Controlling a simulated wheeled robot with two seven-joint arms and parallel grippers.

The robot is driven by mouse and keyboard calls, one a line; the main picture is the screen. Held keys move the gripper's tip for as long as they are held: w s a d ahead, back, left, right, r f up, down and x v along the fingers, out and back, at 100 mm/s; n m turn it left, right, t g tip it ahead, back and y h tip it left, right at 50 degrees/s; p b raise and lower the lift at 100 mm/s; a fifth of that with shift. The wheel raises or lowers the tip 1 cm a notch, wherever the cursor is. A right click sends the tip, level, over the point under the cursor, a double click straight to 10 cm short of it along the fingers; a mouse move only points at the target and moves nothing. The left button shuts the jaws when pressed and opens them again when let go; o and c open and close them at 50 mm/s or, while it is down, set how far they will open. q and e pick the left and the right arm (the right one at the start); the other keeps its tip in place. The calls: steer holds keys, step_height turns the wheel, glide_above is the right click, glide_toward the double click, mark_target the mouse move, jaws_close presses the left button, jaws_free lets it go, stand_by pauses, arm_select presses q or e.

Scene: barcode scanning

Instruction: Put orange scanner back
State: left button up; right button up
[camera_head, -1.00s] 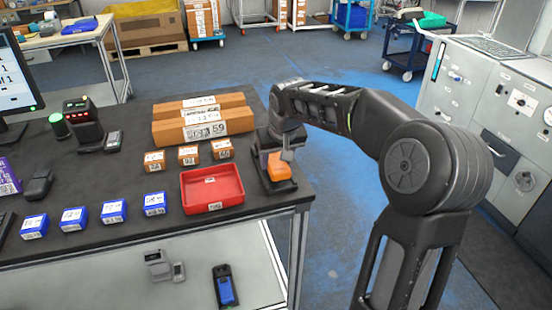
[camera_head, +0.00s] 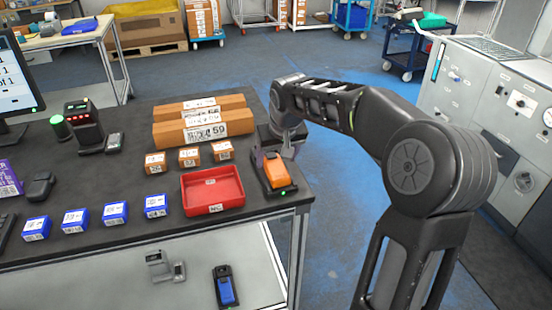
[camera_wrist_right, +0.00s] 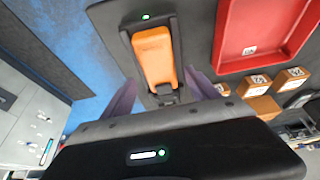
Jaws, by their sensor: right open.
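The orange scanner (camera_head: 277,172) lies in its black cradle (camera_head: 284,191) at the right end of the dark table. A green light glows at the cradle's front edge. In the right wrist view the orange scanner (camera_wrist_right: 153,55) sits within the cradle (camera_wrist_right: 120,20), its dark end toward my gripper. My right gripper (camera_head: 279,152) is just behind the scanner. In the wrist view the two purple-grey fingers (camera_wrist_right: 162,92) are spread apart, one on each side of the scanner's dark end, with gaps between. My left gripper is not in view.
A red tray (camera_head: 212,190) stands just left of the cradle. Small orange boxes (camera_head: 189,156), blue boxes (camera_head: 115,212) and long brown boxes (camera_head: 205,127) are on the table. The table's right edge is close to the cradle.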

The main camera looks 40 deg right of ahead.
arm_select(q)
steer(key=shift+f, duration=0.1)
arm_select(e)
steer(key=v, duration=1.1)
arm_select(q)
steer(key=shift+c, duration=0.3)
arm_select(e)
steer(key=shift+a+r, duration=0.1)
stand_by(1.9)
